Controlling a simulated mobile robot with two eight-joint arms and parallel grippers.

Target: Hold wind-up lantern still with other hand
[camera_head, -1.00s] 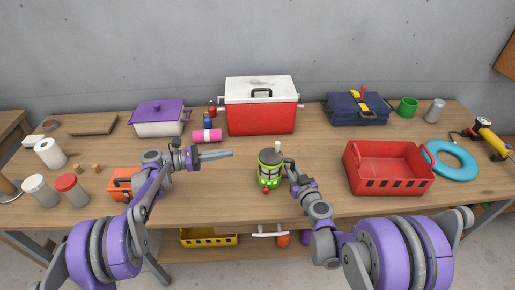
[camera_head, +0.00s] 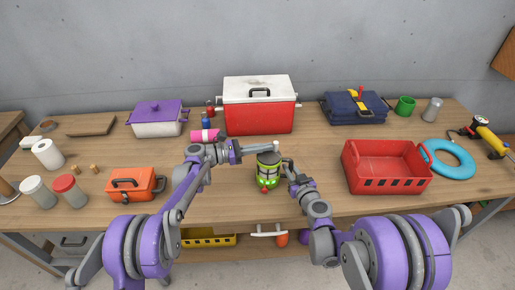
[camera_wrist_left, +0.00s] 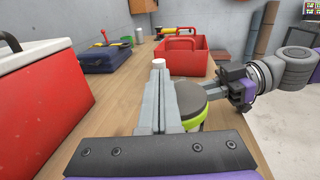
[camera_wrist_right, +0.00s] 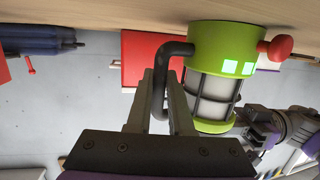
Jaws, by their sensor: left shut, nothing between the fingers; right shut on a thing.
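The wind-up lantern (camera_head: 268,175) stands upright on the workbench, with a green base, dark top, black cage and red knob. In the right wrist view the lantern (camera_wrist_right: 212,90) appears upside down, with its black side handle (camera_wrist_right: 158,85) between my right fingers. My right gripper (camera_head: 289,168) is shut on that handle. My left gripper (camera_head: 268,148) is shut and empty, its fingertips at the lantern's upper far-left side. In the left wrist view my closed fingers (camera_wrist_left: 160,85) lie beside the lantern's dark top (camera_wrist_left: 190,100); I cannot tell if they touch.
A small white cylinder (camera_head: 277,145) stands just beyond the lantern. A red cooler (camera_head: 258,117) is behind my left gripper and a red crate (camera_head: 385,180) is to the right. The bench front is clear.

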